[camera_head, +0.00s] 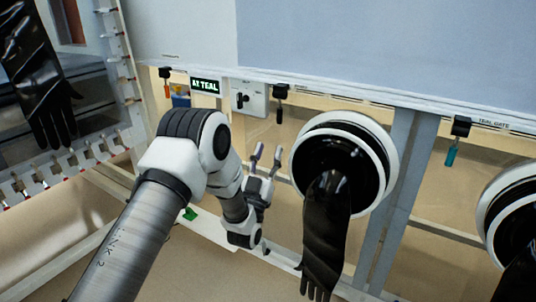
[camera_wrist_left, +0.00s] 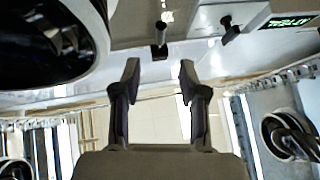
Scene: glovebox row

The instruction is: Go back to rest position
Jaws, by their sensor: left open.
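My left arm comes in from the lower left in the head view. Its gripper (camera_head: 267,158) is open and empty, in front of the glovebox wall between the switch box (camera_head: 249,97) and the round glove port (camera_head: 343,163). In the left wrist view the two fingers of the left gripper (camera_wrist_left: 159,72) stand apart with nothing between them. My right gripper is in neither view.
A black glove (camera_head: 327,235) hangs from the port, close right of my left gripper. A lit sign (camera_head: 205,86) reads "AT TEAL". A teal tag (camera_head: 451,153) hangs at the right by the "TEAL GATE" label. Another port (camera_head: 495,205) is at the right edge.

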